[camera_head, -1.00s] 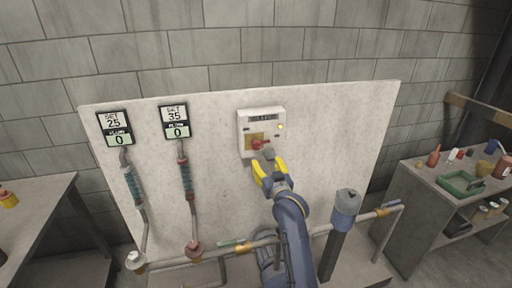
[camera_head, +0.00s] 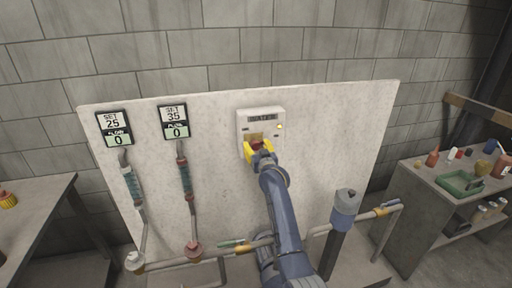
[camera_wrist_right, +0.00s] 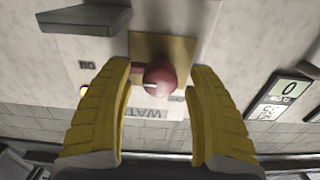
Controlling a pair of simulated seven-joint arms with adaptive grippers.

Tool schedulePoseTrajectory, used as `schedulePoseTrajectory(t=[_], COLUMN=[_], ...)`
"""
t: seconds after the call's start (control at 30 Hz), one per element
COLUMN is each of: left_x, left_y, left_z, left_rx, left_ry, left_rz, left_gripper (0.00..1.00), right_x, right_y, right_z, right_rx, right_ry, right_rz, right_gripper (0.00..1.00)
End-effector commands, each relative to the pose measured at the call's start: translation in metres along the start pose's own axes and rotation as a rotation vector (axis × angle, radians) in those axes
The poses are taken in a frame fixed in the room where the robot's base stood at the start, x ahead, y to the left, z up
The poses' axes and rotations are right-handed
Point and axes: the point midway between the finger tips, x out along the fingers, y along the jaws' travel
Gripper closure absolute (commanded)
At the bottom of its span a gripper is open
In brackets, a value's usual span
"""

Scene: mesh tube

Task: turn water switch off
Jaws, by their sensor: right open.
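The water switch box (camera_head: 262,122) is a pale box on the upright panel, marked "WATER", with a small lit lamp on its right side. Its red knob (camera_wrist_right: 160,80) sits on a tan plate in the right wrist view. In the head view the knob (camera_head: 257,146) is partly hidden by my right gripper (camera_head: 258,149). The yellow fingers of that gripper (camera_wrist_right: 160,105) are open, one on either side of the knob, with a gap to each. My left gripper is not in view.
Two displays, SET 25 (camera_head: 115,128) and SET 35 (camera_head: 174,121), both read 0 above clear tubes on the panel (camera_head: 330,140). Pipes run along the bottom past a grey-blue cylinder (camera_head: 346,205). A bench with a green tray (camera_head: 460,184) stands right.

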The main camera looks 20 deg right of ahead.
Motion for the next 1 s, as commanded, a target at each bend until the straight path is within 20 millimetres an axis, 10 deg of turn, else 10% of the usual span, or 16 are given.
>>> schedulePoseTrajectory(t=[0.43,1.0], left_x=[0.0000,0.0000], left_y=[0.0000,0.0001], left_z=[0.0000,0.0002], left_rx=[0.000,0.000], left_ry=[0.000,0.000], left_rz=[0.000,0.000], left_gripper=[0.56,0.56], right_x=[0.0033,0.0032], right_y=[0.0001,0.0000], right_z=[-0.0001,-0.0001], right_rx=[0.000,0.000], right_ry=[0.000,0.000], right_rz=[0.000,0.000], right_gripper=[0.42,1.00])
